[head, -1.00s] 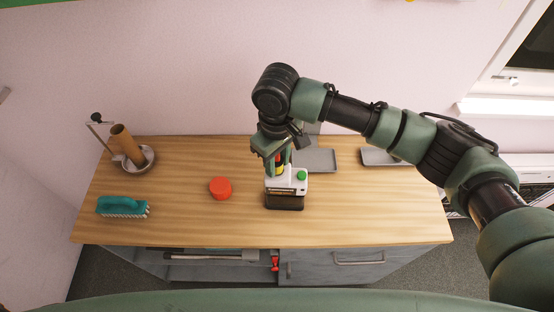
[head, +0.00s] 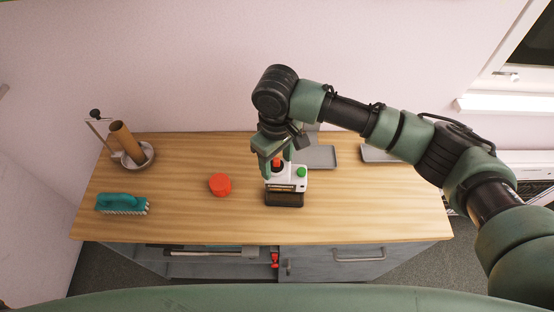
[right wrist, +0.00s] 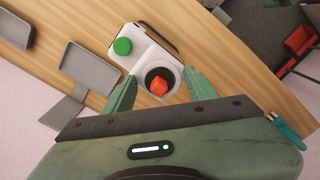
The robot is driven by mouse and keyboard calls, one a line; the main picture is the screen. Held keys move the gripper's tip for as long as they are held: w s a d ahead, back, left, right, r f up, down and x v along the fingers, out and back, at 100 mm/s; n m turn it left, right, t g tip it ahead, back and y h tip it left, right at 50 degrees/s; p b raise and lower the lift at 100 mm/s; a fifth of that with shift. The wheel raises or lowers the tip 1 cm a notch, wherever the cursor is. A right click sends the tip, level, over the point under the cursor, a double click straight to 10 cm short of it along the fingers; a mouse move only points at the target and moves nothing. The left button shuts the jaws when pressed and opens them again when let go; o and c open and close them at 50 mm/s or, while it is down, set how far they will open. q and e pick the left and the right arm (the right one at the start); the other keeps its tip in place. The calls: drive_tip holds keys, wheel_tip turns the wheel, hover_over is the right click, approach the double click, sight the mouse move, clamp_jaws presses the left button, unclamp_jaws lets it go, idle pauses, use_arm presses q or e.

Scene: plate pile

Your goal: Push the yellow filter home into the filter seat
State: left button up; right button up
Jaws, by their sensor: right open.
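The white machine (head: 287,182) with a green button (head: 302,172) stands on the wooden counter. Its round black filter seat (right wrist: 150,75) shows in the right wrist view. An orange-red knob (right wrist: 158,86) sits in the middle of the seat; it also shows in the head view (head: 277,162). No yellow part of the filter shows now. My right gripper (right wrist: 160,84) is open, its fingers on either side of the seat and knob, with a gap to the knob. My left gripper is out of view.
On the wooden counter (head: 180,220), a red round thing (head: 220,184) lies left of the machine. A teal brush (head: 122,204) and a holder with a brown roll (head: 126,142) are farther left. Grey trays (head: 318,157) lie behind to the right. The front right counter is clear.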

sight(276, 160)
wheel_tip(276, 160, up, 7)
drive_tip(key=shift+b, duration=1.25)
drive_tip(key=shift+r, duration=0.35)
drive_tip(key=shift+f, duration=0.1)
